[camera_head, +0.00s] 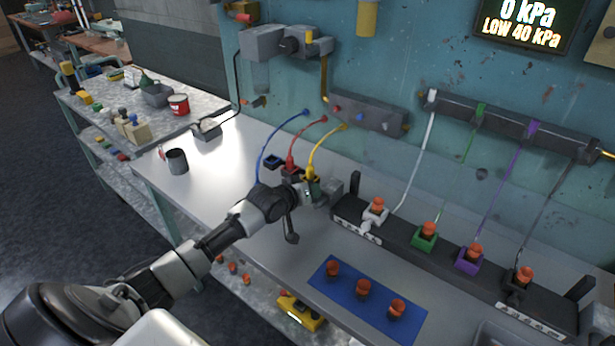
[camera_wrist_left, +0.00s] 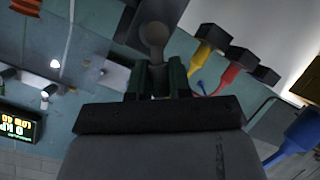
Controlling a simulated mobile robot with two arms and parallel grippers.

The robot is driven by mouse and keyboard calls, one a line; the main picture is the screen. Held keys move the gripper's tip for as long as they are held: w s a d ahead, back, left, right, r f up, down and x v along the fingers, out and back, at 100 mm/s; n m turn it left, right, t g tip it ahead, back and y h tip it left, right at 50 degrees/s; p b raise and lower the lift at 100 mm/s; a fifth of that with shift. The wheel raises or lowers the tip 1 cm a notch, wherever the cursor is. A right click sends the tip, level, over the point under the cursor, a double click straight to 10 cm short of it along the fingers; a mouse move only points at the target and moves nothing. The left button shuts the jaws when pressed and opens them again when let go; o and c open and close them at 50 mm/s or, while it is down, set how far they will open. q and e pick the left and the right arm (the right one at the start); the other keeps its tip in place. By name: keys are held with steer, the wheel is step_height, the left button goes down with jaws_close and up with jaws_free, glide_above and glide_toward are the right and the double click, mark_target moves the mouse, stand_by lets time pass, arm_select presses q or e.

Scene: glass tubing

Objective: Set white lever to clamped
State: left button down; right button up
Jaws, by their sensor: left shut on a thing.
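My left gripper (camera_head: 313,188) is above the bench, just left of the dark station strip (camera_head: 430,252). In the left wrist view its dark green fingers (camera_wrist_left: 157,80) are closed around a pale grey ball-ended piece (camera_wrist_left: 156,38). I cannot tell whether this piece is the white lever. The white station (camera_head: 372,217), with an orange-topped piece (camera_head: 377,203) and a white hose (camera_head: 418,160), is right of the gripper and apart from it. The lever's position cannot be made out. My right gripper is not in view.
Blue, red and yellow (camera_head: 311,171) connectors stand close behind the gripper. Green (camera_head: 424,243), purple (camera_head: 467,262) and black stations line the strip to the right. A blue mat (camera_head: 345,290) with three orange-topped pieces lies in front. Open bench is at the left.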

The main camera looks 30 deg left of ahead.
arm_select(q)
steer(key=m+p, duration=0.1)
steer(key=d+y+p, duration=0.1)
steer(key=shift+r+m+p, duration=0.3)
steer(key=shift+r+m, duration=0.05)
steer(key=shift+m, duration=0.05)
steer(key=shift+d+m+y+p, duration=0.3)
steer(key=shift+m+y+p, duration=0.1)
steer(key=shift+y, duration=0.1)
steer(key=shift+s+d+m+t+y, duration=0.1)
steer(key=shift+d+m+t+y, duration=0.25)
steer(key=shift+m+y, duration=0.4)
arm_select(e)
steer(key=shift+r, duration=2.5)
arm_select(q)
steer(key=shift+f, duration=0.1)
steer(key=c, duration=1.1)
jaws_free()
steer(key=shift+o, duration=0.2)
steer(key=shift+s, duration=0.1)
steer(key=v, duration=1)
steer(key=shift+s+r+b, duration=0.25)
steer(key=shift+r+b, duration=0.05)
steer(key=shift+b, duration=0.05)
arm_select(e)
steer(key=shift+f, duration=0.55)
